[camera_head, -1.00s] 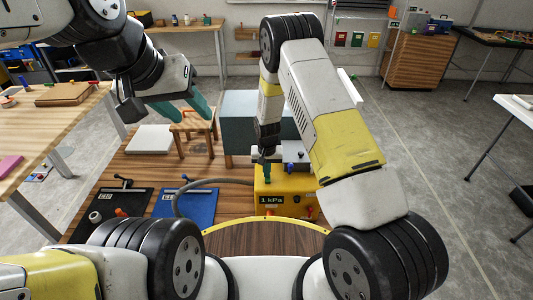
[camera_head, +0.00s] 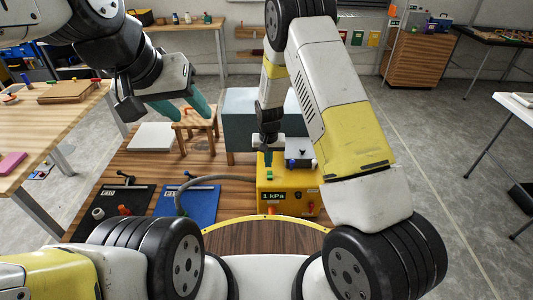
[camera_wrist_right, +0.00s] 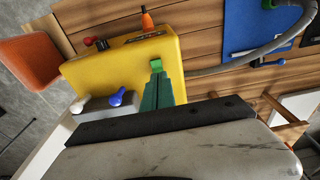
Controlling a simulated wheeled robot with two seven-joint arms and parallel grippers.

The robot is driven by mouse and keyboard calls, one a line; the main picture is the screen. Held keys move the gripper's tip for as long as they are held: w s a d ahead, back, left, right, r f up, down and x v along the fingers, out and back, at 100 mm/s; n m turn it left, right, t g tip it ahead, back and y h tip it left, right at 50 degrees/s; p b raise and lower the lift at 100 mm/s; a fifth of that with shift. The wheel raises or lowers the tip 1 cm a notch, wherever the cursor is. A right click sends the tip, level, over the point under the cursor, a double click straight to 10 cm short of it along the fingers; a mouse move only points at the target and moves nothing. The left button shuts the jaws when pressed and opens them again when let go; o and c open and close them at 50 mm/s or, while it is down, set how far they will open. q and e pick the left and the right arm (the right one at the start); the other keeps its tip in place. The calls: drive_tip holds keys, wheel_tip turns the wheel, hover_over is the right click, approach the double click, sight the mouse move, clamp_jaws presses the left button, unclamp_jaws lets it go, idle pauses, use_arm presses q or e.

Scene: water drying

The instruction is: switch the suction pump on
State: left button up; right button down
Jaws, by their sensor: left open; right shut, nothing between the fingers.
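The suction pump is a yellow box (camera_head: 290,181) on the wooden surface, with a display (camera_head: 272,196) reading "1 kPa". In the right wrist view the pump (camera_wrist_right: 120,62) fills the upper left, and a bright green button (camera_wrist_right: 156,65) sits on its top. My right gripper (camera_head: 268,160) is shut and empty, pointing down over the pump's top. In the right wrist view its teal fingertips (camera_wrist_right: 156,78) are right at the button; I cannot tell whether they touch it. My left gripper (camera_head: 186,109) is open and empty, left of the pump near a small wooden stool.
A teal box (camera_head: 240,118) stands behind the pump.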

sight(270, 172)
wheel_tip(270, 172, up, 8)
drive_tip(key=shift+s, duration=0.3)
drive_tip(key=shift+s+d+r+t, duration=0.1)
drive_tip(key=shift+d+t, duration=0.2)
drive_tip(key=shift+t, duration=0.1)
drive_tip(key=w+f, duration=0.1)
drive_tip(key=f, duration=0.8)
drive_tip(key=w+f, duration=0.1)
drive_tip(key=f, duration=0.3)
drive_tip(key=shift+w+f, duration=0.3)
drive_tip(key=shift+f, duration=0.1)
